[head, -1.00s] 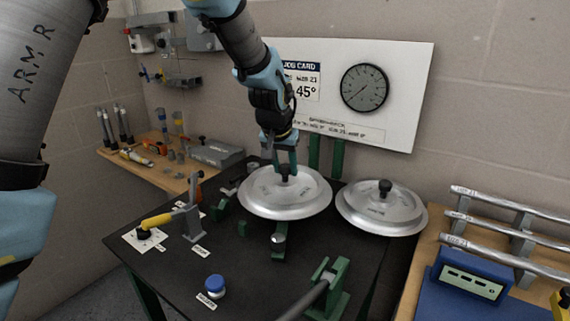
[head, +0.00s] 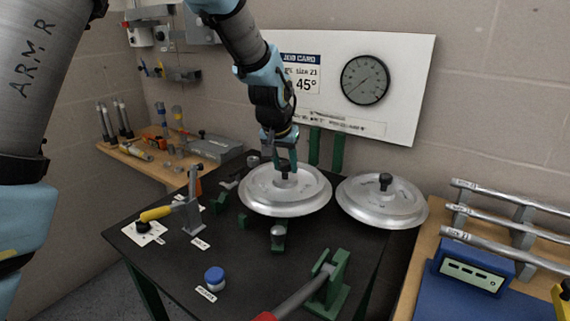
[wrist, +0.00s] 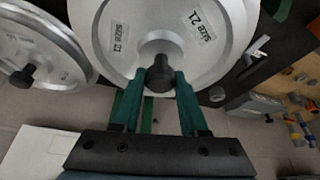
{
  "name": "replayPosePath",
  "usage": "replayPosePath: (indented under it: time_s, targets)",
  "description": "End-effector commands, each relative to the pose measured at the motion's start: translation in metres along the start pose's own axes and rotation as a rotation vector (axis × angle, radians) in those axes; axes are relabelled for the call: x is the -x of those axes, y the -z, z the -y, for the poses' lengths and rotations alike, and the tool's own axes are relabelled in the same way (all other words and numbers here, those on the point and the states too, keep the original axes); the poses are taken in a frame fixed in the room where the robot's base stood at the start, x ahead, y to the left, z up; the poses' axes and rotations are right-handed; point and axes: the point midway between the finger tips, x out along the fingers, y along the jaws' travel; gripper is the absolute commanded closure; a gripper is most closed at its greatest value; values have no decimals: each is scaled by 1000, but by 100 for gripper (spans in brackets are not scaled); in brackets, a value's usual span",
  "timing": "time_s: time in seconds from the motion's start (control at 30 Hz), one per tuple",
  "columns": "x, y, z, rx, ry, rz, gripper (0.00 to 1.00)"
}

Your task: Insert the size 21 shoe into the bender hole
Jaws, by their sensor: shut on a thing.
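The size 21 shoe (head: 262,194) is a silver grooved disc with a black knob; its "SIZE 21" labels show in the wrist view (wrist: 200,75). My gripper (head: 286,170) is shut on its black knob from above, with the green fingers on either side of the knob in the wrist view (wrist: 158,84). The shoe is level over the black bender table (head: 170,270). The bender hole is hidden, and I cannot tell whether the shoe touches the table.
A second silver disc (head: 370,208) lies to the right. A lever with a yellow handle (head: 165,211), a blue button (head: 214,278) and a green clamp with a grey bar (head: 328,285) stand around the front. Pipes on a rack (head: 510,203) are at right.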

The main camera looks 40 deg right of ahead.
Motion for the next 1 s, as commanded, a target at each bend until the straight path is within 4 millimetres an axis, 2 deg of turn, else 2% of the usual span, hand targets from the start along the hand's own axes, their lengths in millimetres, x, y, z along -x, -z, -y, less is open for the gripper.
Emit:
replayPosePath:
  time_s: [1.0]
  targets:
    - [-15,-6,0,0,0,-3,100]
